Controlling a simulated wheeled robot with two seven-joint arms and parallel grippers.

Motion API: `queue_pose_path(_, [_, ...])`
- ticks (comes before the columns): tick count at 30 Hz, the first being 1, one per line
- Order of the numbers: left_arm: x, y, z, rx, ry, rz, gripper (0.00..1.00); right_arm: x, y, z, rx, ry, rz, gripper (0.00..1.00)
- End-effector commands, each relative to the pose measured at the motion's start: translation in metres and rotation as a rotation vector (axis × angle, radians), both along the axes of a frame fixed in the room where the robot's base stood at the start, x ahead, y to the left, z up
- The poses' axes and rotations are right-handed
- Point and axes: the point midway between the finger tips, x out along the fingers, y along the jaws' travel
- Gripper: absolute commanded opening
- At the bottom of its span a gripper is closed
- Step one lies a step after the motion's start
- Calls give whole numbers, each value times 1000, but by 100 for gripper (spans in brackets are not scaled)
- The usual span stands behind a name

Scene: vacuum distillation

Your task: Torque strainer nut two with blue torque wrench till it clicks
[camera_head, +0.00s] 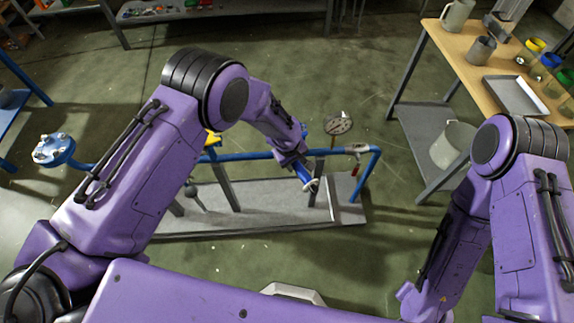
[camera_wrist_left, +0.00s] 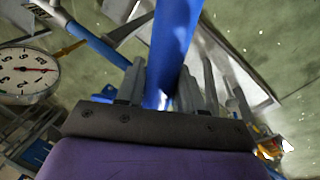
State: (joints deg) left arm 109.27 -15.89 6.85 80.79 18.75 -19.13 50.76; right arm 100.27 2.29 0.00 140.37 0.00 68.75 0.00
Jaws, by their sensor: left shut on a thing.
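My left gripper (camera_head: 298,168) is above the right part of the pipe stand, its fingers small and partly hidden by its own wrist. It is shut on a blue bar-shaped tool, which looks like the blue torque wrench (camera_head: 304,178). In the left wrist view the blue bar (camera_wrist_left: 175,45) runs up from between the two fingers (camera_wrist_left: 160,90). A blue round flange with several pale bolt heads (camera_head: 54,149) is at the far left, well apart from this gripper. I cannot tell which part is strainer nut two. My right gripper is not visible; only its arm shows.
A blue pipe (camera_head: 335,152) runs along the grey stand base (camera_head: 260,225). A round dial gauge (camera_head: 338,123) stands behind it and shows in the left wrist view (camera_wrist_left: 25,75). A wooden-topped bench (camera_head: 465,72) with cups and a tray (camera_head: 516,95) is at right.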

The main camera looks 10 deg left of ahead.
Motion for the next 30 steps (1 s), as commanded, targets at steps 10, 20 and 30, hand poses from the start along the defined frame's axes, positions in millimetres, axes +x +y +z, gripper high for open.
queue_pose_path(10, [27,-25,-4,-2,-5,188,0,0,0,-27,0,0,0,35])
queue_pose_path(20, [48,-39,1,-3,-4,339,0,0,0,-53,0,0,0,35])
queue_pose_path(30, [40,-33,5,-2,0,290,0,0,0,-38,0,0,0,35])
